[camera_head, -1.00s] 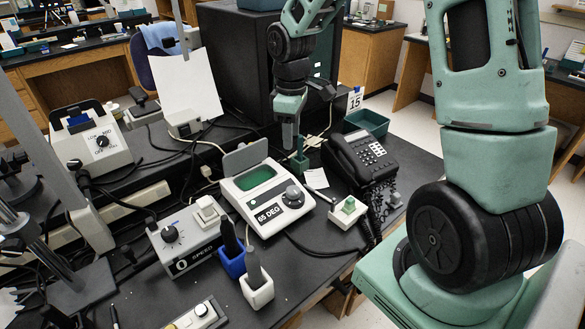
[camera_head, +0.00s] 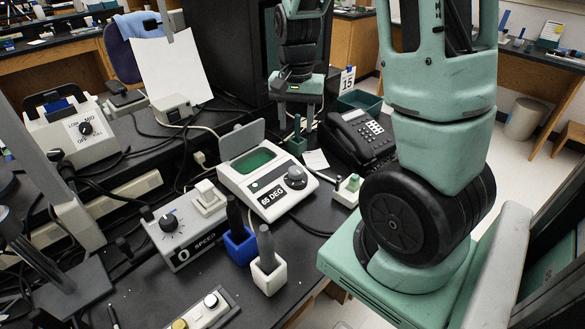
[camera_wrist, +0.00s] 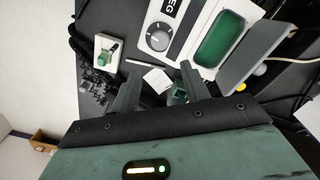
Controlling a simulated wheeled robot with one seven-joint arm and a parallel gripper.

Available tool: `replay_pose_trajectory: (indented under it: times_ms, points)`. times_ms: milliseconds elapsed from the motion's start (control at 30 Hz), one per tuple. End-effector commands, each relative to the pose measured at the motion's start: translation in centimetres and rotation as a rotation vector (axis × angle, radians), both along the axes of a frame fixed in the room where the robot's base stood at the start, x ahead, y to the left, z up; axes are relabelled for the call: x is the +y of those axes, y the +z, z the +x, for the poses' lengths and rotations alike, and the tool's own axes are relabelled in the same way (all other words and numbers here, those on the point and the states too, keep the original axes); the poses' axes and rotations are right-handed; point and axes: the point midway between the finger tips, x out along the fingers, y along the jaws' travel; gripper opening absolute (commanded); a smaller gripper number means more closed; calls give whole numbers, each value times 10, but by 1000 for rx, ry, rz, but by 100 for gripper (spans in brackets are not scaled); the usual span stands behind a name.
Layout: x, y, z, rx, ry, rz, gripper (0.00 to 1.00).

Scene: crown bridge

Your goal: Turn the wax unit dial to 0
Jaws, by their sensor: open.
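The wax unit (camera_head: 242,180) is a white box with an open green well, a raised grey lid and a "65 DEG" label on its front. It also shows upside down in the wrist view (camera_wrist: 187,48). Its grey round dial (camera_head: 296,177) is on the right of the top panel, and it shows in the wrist view (camera_wrist: 158,37) beyond my fingertips. My gripper (camera_head: 297,126) is open and empty, pointing down behind the wax unit. In the wrist view its fingers (camera_wrist: 158,80) are spread apart, not touching the dial.
A black telephone (camera_head: 358,135) stands right of the wax unit. A small white box with a green top (camera_head: 347,192) is nearby. A grey "SPEED" unit (camera_head: 183,238), a blue holder (camera_head: 240,252) and a white holder (camera_head: 269,278) stand in front. A dark cabinet (camera_head: 237,50) is behind.

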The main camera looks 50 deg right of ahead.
Motion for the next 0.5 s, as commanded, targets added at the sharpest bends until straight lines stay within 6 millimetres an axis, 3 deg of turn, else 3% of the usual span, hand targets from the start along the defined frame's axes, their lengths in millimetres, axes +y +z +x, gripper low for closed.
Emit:
replay_pose_trajectory:
  times_ms: [500]
  points:
    - [0, -109, -1, 5, 3, 2, 46]
